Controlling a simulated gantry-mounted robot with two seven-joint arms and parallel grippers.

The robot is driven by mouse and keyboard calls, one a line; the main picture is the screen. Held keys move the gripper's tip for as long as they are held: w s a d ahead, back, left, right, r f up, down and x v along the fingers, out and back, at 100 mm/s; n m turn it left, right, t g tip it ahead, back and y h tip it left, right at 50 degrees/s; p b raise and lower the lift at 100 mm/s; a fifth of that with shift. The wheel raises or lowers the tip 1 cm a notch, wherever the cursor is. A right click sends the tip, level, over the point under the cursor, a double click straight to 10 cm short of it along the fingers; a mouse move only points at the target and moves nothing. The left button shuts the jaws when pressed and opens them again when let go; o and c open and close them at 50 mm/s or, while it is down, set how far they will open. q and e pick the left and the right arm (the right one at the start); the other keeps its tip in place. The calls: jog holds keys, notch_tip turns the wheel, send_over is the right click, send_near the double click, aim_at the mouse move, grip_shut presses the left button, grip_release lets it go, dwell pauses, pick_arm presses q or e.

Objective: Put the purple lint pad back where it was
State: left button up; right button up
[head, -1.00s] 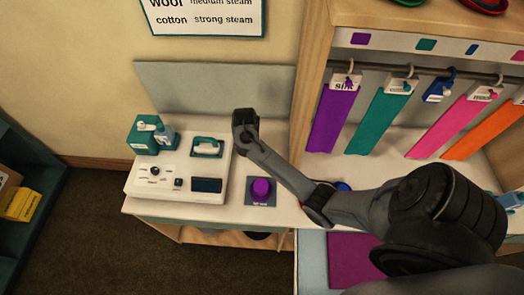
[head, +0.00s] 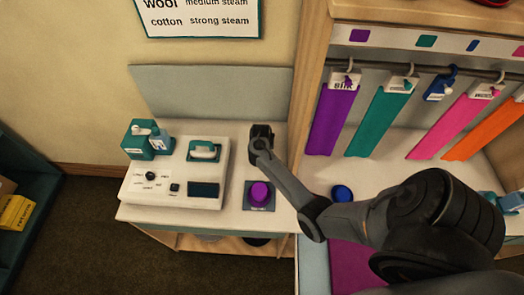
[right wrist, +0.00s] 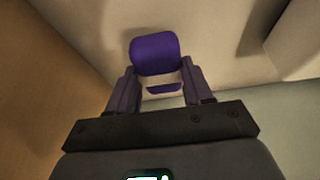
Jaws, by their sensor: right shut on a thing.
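The purple lint pad (right wrist: 154,53) shows in the right wrist view as a rounded purple block between the fingers of my right gripper (right wrist: 158,80). The gripper is shut on it. A smaller purple strip shows just below the block, between the fingers. In the head view my right gripper (head: 262,134) is over the white counter, just right of the white console and behind a purple round knob on a dark square base (head: 260,192). The pad cannot be made out there. My left gripper is not in view.
A wooden rack post (head: 305,90) rises to the right, beside hanging coloured strips. A blue round thing (head: 342,193) lies beyond my forearm.

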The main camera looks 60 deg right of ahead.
jog(key=shift+f+b, duration=0.3)
jog(key=shift+f, duration=1.25)
jog(key=shift+f, duration=0.2)
jog(key=o, duration=0.9)
jog(key=shift+o, duration=0.2)
jog(key=shift+r, duration=0.1)
jog(key=shift+r, duration=0.1)
